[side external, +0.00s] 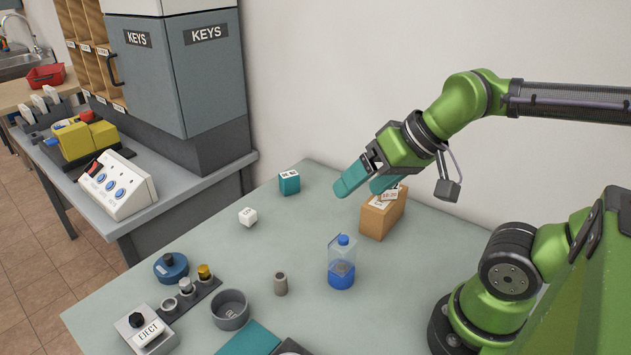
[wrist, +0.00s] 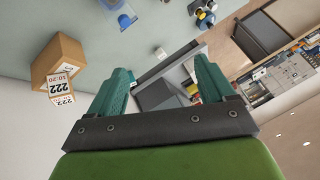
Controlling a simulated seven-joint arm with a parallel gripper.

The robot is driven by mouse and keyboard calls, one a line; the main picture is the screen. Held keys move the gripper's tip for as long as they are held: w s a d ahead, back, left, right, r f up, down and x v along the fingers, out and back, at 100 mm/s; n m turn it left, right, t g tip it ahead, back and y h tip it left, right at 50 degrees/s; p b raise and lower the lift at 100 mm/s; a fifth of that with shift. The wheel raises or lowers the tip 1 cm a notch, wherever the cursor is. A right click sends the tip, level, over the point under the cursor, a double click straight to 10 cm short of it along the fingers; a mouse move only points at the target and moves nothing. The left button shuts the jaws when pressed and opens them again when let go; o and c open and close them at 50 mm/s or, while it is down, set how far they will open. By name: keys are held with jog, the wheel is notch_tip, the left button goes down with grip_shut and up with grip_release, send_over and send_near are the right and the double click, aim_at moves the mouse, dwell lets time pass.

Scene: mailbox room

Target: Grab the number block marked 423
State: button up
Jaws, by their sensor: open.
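No block in view shows a readable 423. A pale block (side external: 388,192) sits on a cardboard box (side external: 380,217), partly behind my gripper. In the wrist view this block (wrist: 62,88) reads 222.
A blue-based clear bottle (side external: 342,265) stands in front of the box. A wall backs the table. The table around the white block is clear.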

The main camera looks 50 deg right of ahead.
jog(key=c, duration=0.3)
jog(key=n+g+h, duration=0.2)
jog(key=n+g, duration=0.2)
jog(key=g, duration=0.3)
send_over(247, 212)
notch_tip(247, 212, down, 9)
notch_tip(247, 212, up, 3)
jog(key=w, duration=0.1)
jog(key=shift+n, duration=0.5)
jog(key=f, duration=1.1)
jog(key=shift+s+a+f, duration=0.2)
jog(key=shift+s+f, duration=0.05)
jog(key=shift+s+d+f, duration=0.15)
jog(key=shift+f, duration=1.35)
jog(key=shift+s+d+f, duration=0.1)
jog(key=shift+f, duration=1.35)
